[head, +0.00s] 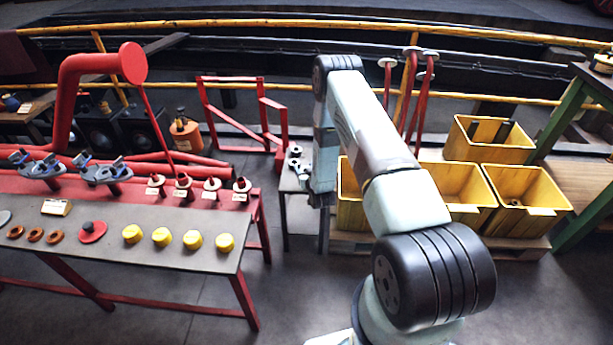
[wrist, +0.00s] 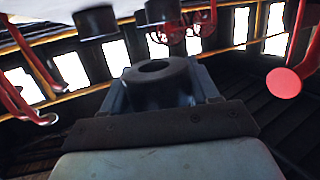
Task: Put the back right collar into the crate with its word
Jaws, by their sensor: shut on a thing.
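In the wrist view my gripper (wrist: 160,88) is shut on a dark grey round collar (wrist: 155,72) with a hole in its top. The blue-grey jaws sit on either side of it. In the head view my arm hides the gripper and the held collar. Small grey pieces (head: 297,163) show on a small stand left of my forearm; I cannot tell their exact shape. Yellow crates stand at the right: one partly behind my arm (head: 350,216), one in the middle (head: 478,207), one at front right (head: 553,197) and one behind (head: 468,152). No crate word is readable.
A long red-legged bench (head: 90,258) at the left carries yellow knobs (head: 161,237), red fittings (head: 183,181) and rings. A thick red pipe (head: 85,68) rises behind it. A green-legged table (head: 592,205) stands at the far right. Floor between bench and arm is clear.

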